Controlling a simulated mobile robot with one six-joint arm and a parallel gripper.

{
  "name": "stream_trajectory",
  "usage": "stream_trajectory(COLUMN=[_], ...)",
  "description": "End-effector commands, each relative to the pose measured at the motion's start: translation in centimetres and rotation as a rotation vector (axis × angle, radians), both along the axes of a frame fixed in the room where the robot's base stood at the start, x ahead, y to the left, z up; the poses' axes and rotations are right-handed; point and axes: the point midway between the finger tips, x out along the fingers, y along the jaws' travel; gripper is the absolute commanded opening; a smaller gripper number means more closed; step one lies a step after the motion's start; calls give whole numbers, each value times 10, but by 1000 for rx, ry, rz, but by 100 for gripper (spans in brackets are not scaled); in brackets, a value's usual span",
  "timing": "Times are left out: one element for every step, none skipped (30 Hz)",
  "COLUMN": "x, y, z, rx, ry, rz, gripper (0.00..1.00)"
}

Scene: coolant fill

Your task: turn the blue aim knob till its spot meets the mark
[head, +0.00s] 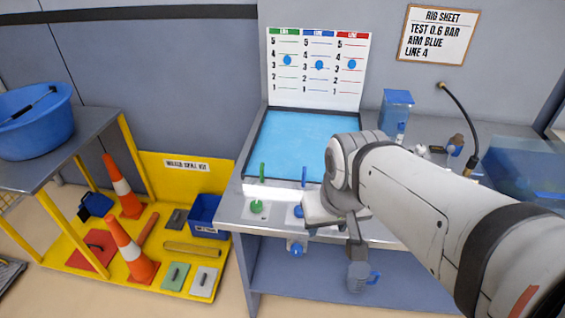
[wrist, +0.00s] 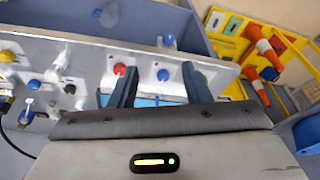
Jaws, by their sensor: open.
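The blue aim knob (wrist: 163,75) sits between a red knob (wrist: 119,69) and a green knob (wrist: 203,77) in the wrist view. On the white chart (head: 320,99), the blue spot (head: 319,65) of the blue column is close to line 3. The rig sheet (head: 438,35) reads "TEST 0.6 BAR, AIM BLUE, LINE 4".
The green knob (head: 256,206) is left of the blue one. A blue tap (head: 296,250) hangs under the bench edge, with a jug (head: 358,276) lower right. More knobs and fittings crowd the wrist view's left.

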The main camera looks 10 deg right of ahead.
Motion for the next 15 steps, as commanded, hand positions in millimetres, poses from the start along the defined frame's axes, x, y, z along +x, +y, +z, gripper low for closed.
stream_trajectory(x=[4, 7, 12, 18, 24, 35, 43, 53, 67, 78, 88, 102, 112, 123, 136], y=[0, 0, 0, -3, -5, -6, -6, -6, -6, -6, -6, -6, -5, -5, -5], z=[0, -1, -2, -3, -3, -6, -8, -10, -15, -18, -23, -29, -34, -40, -48], rx=[-1, -2, -4, -5, -7, -8, -10, -13, -16, -19, -20, -23, -24, -26, -28], ry=[5, 9, 17, 25, 33, 47, 58, 70, 87, 100, 113, 130, 142, 154, 170], rz=[4, 8, 13, 17, 24, 35, 46, 56, 74, 87, 100, 118, 131, 144, 161], gripper=[48, 50, 54, 56, 56, 56, 56, 56, 56, 56, 56, 56, 56, 56, 56])
